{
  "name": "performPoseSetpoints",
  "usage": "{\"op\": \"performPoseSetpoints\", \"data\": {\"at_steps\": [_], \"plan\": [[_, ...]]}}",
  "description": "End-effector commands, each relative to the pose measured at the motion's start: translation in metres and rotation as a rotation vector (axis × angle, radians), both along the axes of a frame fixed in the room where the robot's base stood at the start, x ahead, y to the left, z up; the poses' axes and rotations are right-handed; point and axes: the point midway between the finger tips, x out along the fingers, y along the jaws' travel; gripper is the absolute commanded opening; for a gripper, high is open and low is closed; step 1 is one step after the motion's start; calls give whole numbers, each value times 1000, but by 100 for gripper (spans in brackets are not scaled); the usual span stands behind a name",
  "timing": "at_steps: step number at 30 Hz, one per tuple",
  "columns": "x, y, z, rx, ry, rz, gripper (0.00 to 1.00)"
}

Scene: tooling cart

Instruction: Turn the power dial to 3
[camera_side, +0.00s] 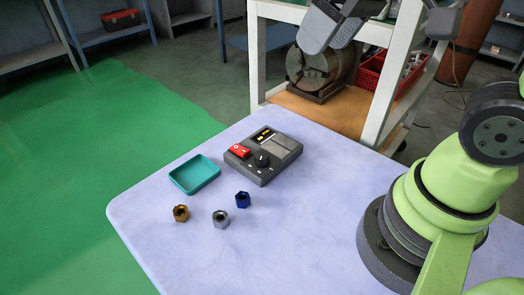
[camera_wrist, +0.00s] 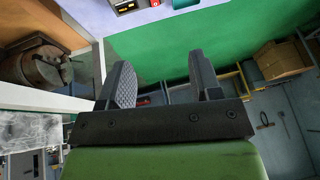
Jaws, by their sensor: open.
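A dark grey control box (camera_side: 283,160) lies on the pale lavender table. It has a black round dial (camera_side: 262,159) on its top, a red rocker switch (camera_side: 239,151) at its left and small lit yellow indicators. The dial's setting is too small to read. My gripper (camera_side: 318,40) is high above the table near the top of the side view, well away from the box. In the wrist view my gripper (camera_wrist: 165,85) has its two fingers apart with nothing between them. Part of the control box (camera_wrist: 124,6) shows at the top edge of the wrist view; its dial is not visible there.
A teal tray (camera_side: 194,174) sits left of the box. A brass nut (camera_side: 181,213), a grey nut (camera_side: 220,219) and a blue nut (camera_side: 243,199) lie in front. A white-framed rack (camera_side: 385,95) with a red basket (camera_side: 378,76) stands behind.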

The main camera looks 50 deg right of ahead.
Motion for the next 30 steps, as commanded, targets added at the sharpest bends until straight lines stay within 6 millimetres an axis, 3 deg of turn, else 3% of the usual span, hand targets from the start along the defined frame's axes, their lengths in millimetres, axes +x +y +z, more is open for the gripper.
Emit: {"op": "performPoseSetpoints", "data": {"at_steps": [6, 12, 18, 25, 30], "plan": [[57, 3, -50, -133, 160, 289, 58], [92, 6, -110, -208, 280, 549, 58], [104, 8, -151, -238, 345, 703, 58], [104, 9, -173, -241, 361, 735, 58], [103, 10, -204, -239, 363, 733, 58]]}}
